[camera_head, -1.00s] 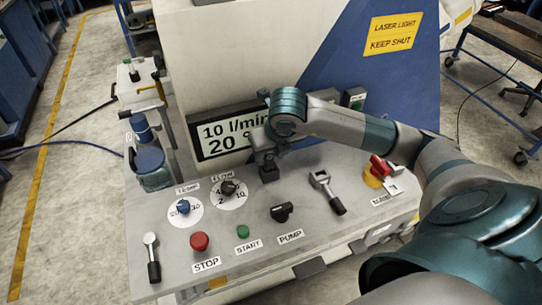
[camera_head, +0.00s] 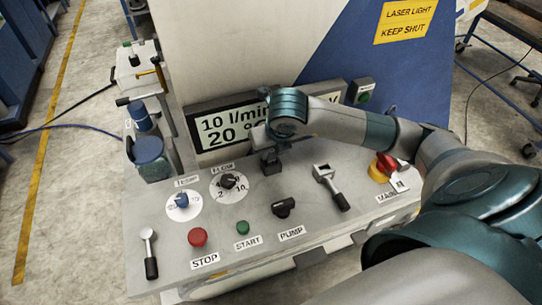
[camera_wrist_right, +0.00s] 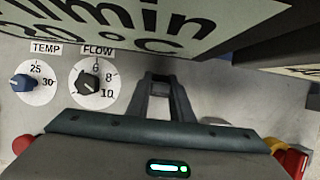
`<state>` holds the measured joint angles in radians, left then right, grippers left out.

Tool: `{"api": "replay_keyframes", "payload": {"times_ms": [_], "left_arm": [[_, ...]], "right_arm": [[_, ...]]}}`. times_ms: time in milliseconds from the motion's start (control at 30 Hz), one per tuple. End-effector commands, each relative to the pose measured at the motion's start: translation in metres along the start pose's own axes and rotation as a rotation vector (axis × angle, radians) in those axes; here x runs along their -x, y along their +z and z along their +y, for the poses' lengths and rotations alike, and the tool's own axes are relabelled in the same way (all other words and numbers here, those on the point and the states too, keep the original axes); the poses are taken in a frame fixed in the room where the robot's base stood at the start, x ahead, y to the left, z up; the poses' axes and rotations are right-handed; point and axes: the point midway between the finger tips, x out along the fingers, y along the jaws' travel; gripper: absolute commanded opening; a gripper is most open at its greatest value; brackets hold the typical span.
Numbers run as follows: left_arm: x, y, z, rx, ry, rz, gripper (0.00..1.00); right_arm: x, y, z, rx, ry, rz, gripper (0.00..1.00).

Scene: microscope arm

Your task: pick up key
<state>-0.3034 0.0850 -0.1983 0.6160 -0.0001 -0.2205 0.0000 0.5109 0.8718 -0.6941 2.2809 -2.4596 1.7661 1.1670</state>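I cannot surely make out a key. A silver-headed piece with a black handle (camera_head: 331,187) lies or is mounted at the right of the console; a similar piece (camera_head: 150,254) is at the front left. My right gripper (camera_head: 271,163) points down at the back of the panel, under the display, left of the nearer silver-headed piece. In the right wrist view its dark fingers (camera_wrist_right: 163,80) sit close together, with nothing clearly held; whether they are fully shut is unclear. My left gripper is out of view.
The console (camera_head: 165,272) carries blue TEMP (camera_head: 183,201) and black FLOW (camera_head: 229,182) dials, a red STOP button (camera_head: 198,237), a green START button (camera_head: 242,228), a black PUMP knob (camera_head: 283,208) and a red-yellow MAIN switch (camera_head: 381,167). The display (camera_head: 225,133) stands close behind my right gripper.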

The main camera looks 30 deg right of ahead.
Motion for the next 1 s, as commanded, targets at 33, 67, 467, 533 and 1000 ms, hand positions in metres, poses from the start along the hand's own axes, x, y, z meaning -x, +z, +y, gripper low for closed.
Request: {"api": "replay_keyframes", "payload": {"times_ms": [33,67,467,533,1000], "left_arm": [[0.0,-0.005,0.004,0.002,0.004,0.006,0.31],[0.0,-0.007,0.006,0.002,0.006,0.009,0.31],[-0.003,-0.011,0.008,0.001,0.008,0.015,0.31],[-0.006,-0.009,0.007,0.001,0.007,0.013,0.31],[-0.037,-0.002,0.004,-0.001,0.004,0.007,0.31]], "right_arm": [[0.0,0.0,0.0,0.0,0.0,0.0,0.0],[0.0,0.0,0.0,0.0,0.0,0.0,0.0],[0.004,0.002,0.0,0.0,0.001,-0.002,0.0],[0.007,0.004,0.001,0.0,0.002,-0.002,0.0],[0.057,0.012,-0.034,-0.002,-0.004,-0.005,0.0]]}}
